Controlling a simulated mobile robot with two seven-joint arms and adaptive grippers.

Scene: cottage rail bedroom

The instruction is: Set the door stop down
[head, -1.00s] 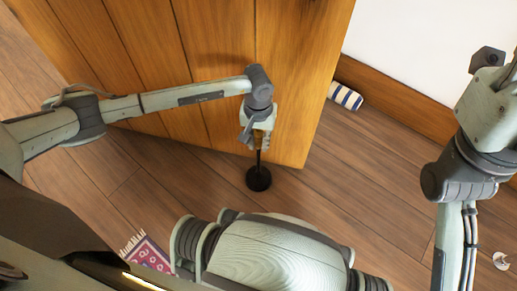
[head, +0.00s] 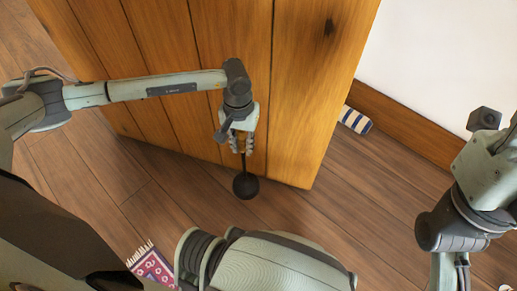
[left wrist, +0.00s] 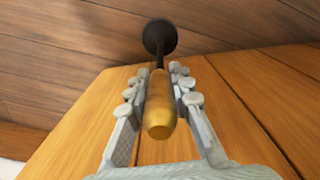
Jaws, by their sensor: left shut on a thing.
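The door stop has a black round base (head: 246,187), a thin dark rod and a golden-brown handle. My left gripper (head: 241,146) is shut on the handle and points down beside the wooden door (head: 300,100). The base is at the lower end, near the door's bottom edge. I cannot tell whether it touches the floor. In the left wrist view, the golden handle (left wrist: 160,105) sits between the fingers, with the black base (left wrist: 160,37) beyond it. My right arm shows at the right of the head view; its gripper is not in view.
A striped blue and white roll (head: 355,120) lies by the wooden baseboard (head: 415,125) to the right of the door. A pink fringed rug (head: 152,267) lies at lower left. The plank floor (head: 330,215) right of the door stop is clear.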

